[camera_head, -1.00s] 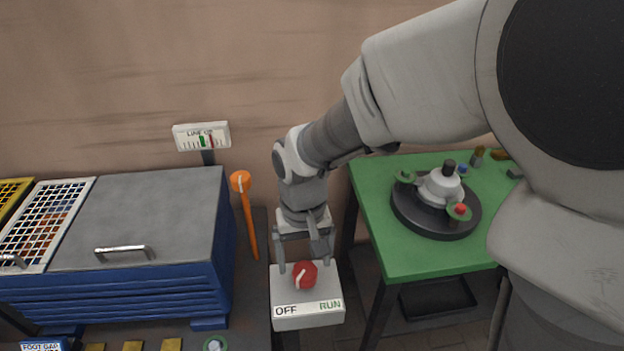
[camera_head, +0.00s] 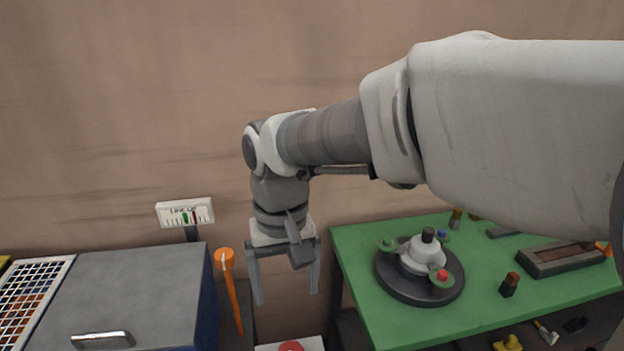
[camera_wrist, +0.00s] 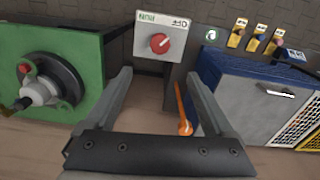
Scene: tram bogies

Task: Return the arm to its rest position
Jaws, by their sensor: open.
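My gripper (camera_head: 287,290) is open and empty in the head view. It hangs in the air above the switch box (camera_head: 318,343), whose red knob (camera_head: 290,347) shows at the bottom edge. In the wrist view my gripper (camera_wrist: 160,95) has its two fingers spread wide with nothing between the tips. The white switch box (camera_wrist: 172,58) with the red knob (camera_wrist: 159,43) lies beyond the fingertips, clear of them. My arm reaches in from the right of the head view, bent downward at the wrist.
A green table (camera_head: 350,262) with a round dark fixture (camera_head: 420,284) stands right. A blue cabinet with a grey lid (camera_head: 140,290) stands left. The wall above is bare.

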